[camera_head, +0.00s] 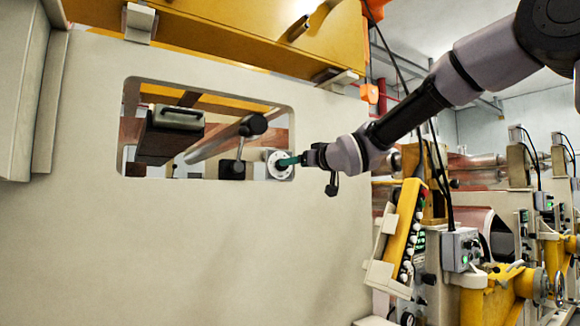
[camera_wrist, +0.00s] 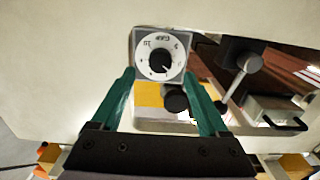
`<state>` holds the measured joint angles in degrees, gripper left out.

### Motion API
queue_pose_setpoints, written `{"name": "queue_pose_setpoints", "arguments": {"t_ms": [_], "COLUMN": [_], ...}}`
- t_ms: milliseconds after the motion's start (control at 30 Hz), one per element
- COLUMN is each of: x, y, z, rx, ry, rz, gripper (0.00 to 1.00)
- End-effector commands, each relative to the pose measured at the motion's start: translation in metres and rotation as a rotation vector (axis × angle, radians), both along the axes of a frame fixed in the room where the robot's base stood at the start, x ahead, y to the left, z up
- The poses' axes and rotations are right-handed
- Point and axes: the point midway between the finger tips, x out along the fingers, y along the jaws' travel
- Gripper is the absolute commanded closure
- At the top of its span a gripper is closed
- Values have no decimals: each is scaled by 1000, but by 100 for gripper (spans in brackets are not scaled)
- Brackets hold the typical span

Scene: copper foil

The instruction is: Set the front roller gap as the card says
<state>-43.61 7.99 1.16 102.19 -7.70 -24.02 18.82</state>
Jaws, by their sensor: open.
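The gap dial (camera_head: 279,169) is a round white face with a black knob, at the right end of the window in the cream panel. In the wrist view the dial (camera_wrist: 160,61) shows dark marks around its rim and what looks like upside-down lettering, too small to read surely. My gripper (camera_head: 289,161) points at the dial from the right. In the wrist view its green fingers (camera_wrist: 158,76) are spread and empty, their tips on either side of the dial's lower part. I cannot tell whether they touch it. I cannot make out a card in either view.
The cream panel (camera_head: 200,250) surrounds the window. A yellow control panel (camera_head: 403,235) and machinery stand at right, below my arm.

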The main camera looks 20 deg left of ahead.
Motion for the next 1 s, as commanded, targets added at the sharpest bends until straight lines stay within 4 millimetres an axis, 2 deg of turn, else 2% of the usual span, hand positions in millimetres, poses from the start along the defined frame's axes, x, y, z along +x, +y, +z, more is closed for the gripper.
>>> {"name": "queue_pose_setpoints", "arguments": {"t_ms": [100, 300, 700, 867, 900, 1000], "x": [15, 31, 37, 36, 36, 36], "y": [18, 37, 42, 42, 42, 42], "z": [-1, 0, 0, 0, 0, 0], "rx": [-1, -1, -1, -1, -1, 0], "ry": [1, -1, 1, 1, 1, 1], "rz": [0, 0, -1, -1, -1, -1], "gripper": [22, 22, 22, 84, 99, 100]}}
